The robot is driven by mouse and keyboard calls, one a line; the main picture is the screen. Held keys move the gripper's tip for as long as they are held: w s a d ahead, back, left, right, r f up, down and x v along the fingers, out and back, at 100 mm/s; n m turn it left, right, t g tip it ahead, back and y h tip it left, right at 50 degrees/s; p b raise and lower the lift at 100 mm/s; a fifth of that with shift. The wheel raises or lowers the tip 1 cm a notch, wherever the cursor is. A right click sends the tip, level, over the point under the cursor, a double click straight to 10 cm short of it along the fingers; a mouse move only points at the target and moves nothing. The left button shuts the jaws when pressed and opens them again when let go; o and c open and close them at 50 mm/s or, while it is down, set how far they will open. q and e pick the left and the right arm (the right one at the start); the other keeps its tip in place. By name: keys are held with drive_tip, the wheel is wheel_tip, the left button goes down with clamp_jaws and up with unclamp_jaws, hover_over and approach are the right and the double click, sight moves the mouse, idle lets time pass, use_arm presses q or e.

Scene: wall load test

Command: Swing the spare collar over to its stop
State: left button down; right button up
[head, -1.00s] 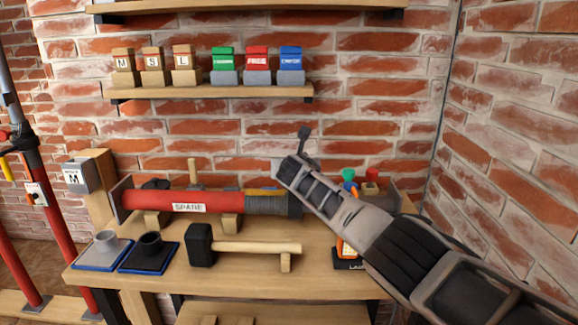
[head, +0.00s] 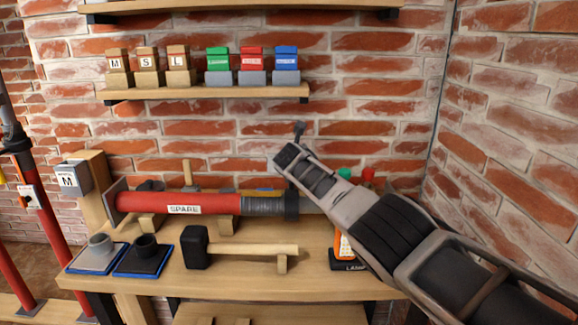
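The spare (head: 150,203) is a red tube with a SPARE label, lying on wooden rests on the bench. Its grey threaded part (head: 262,206) ends at a dark collar (head: 291,205). My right arm comes in from the lower right and crosses in front of the tube's right end. My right gripper (head: 284,156) is at the arm's tip, above the collar in the picture. A thin dark rod with a knob (head: 299,129) rises behind the tip; I cannot tell whether it belongs to the collar. The fingers cannot be made out. My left gripper is out of view.
On the bench (head: 240,283) lie a black-headed mallet (head: 197,247) and two flanged sockets (head: 100,246). A lamp (head: 346,255) is partly behind my arm. A shelf (head: 210,93) with labelled blocks hangs above. A brick wall closes the right.

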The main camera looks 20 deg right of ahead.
drive_tip(key=shift+f, duration=0.3)
drive_tip(key=shift+f+g, duration=0.15)
drive_tip(key=shift+g, duration=0.15)
idle(0.7)
idle(0.6)
drive_tip(key=o, duration=1.3)
drive_tip(key=shift+w, duration=0.1)
